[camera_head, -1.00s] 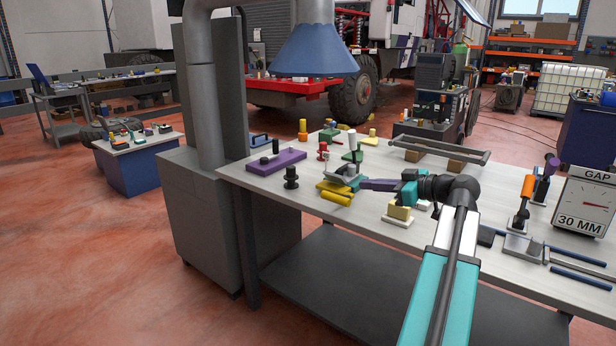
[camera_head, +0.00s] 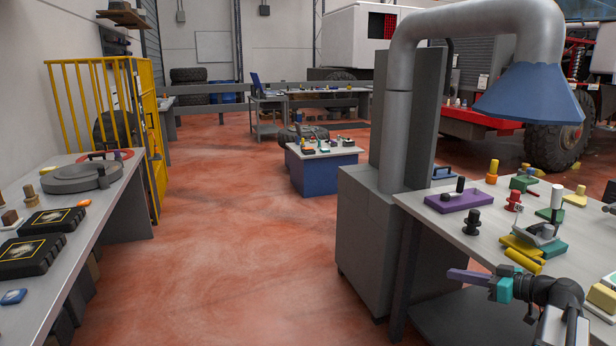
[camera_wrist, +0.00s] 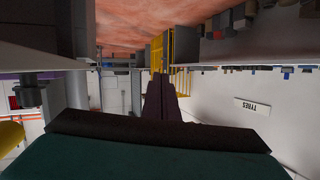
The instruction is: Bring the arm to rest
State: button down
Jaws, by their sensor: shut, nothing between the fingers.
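My gripper (camera_head: 456,274) is at the lower right of the head view, with purple fingers and a teal body. It points left, beside the front left end of the grey workbench (camera_head: 412,203) and in front of the extraction cabinet (camera_head: 362,225). Its fingers are shut and empty. They also show as dark purple shapes at the middle of the wrist view (camera_wrist: 160,100), whose picture is upside down. My wrist and forearm reach off the lower right edge of the head view.
On the workbench are a purple block (camera_head: 460,201), a black spool-like part (camera_head: 471,222) and yellow and green parts close to my wrist. A blue hood (camera_head: 530,95) hangs above. Red floor is open at the middle. Another bench (camera_head: 85,220) and a yellow cage (camera_head: 105,95) stand at left.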

jog(key=s+a+f+g+y+p, duration=0.25)
jog(key=a+f+g, duration=0.45)
jog(key=a+f, duration=1.7)
jog(key=s+a+f+g+h+p, duration=0.1)
jog(key=s+a+f+g, duration=0.2)
jog(key=s+a+f, duration=0.45)
jog(key=s+a+f+g+h+p, duration=0.1)
jog(key=s+a+f+g+h, duration=0.2)
jog(key=s+f, duration=0.45)
jog(key=s+a+f+g+h+p, duration=0.1)
jog(key=s+a+f+g, duration=0.2)
jog(key=s+a+f, duration=0.45)
jog(key=s+d+f+m+g+h, duration=0.1)
jog(key=s+d+f+m+h, duration=0.2)
jog(key=s+d, duration=0.7)
jog(key=d+m+h, duration=0.1)
jog(key=m+h, duration=0.1)
jog(key=h, duration=0.1)
jog(key=shift+s+d+m, duration=0.15)
jog(key=shift+s+m, duration=0.1)
jog(key=shift+m, duration=0.15)
